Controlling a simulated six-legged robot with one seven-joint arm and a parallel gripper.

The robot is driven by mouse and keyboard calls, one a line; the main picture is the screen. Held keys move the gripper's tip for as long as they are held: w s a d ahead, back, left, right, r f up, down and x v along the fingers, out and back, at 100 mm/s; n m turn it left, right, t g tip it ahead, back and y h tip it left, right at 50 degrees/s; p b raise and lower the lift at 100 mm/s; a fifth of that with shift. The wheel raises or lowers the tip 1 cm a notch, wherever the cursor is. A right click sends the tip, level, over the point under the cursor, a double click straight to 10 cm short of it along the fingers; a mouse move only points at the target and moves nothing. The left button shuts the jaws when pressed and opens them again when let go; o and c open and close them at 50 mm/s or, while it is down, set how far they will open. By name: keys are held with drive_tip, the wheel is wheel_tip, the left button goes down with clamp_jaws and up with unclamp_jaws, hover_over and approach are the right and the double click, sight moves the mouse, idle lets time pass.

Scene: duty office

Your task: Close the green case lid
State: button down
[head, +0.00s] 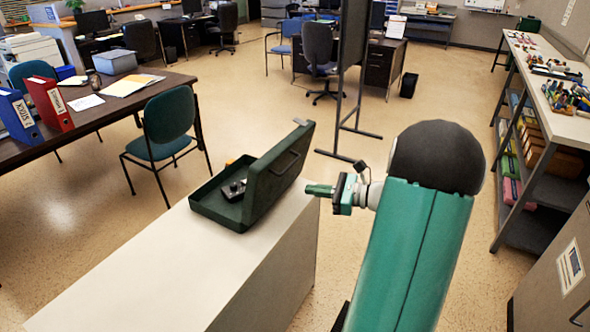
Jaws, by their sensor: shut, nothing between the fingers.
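The dark green case (222,207) stands on the far end of a long white-topped cabinet. Its lid (280,172) stands raised on the side towards my arm, steeply tilted, with a dark handle on its outer face. Inside the case lie a dark item with knobs (234,190) and a small yellow item near the back. My gripper (318,190) is at the end of my green arm, just right of the lid's outer face, with its fingers shut and empty. A small gap seems to show between the fingertips and the lid, but I cannot tell its depth.
The cabinet top (170,265) is bare in front of the case. A green chair (165,125) and a dark desk (100,110) with binders stand left. A dark partition (350,70) stands behind my gripper. A shelf bench (540,90) with colourful items stands right.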

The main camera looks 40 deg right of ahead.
sight(290, 167)
drive_tip(key=s+d+f+m+t+h, duration=0.2)
drive_tip(key=s+d+m+t+h, duration=0.15)
drive_tip(key=d, duration=0.45)
drive_tip(key=x, duration=1.4)
drive_tip(key=shift+w+a+r+y, duration=0.2)
drive_tip(key=shift+a+y, duration=0.2)
drive_tip(key=shift+y, duration=0.05)
drive_tip(key=shift+r+m, duration=0.1)
drive_tip(key=shift+m, duration=0.15)
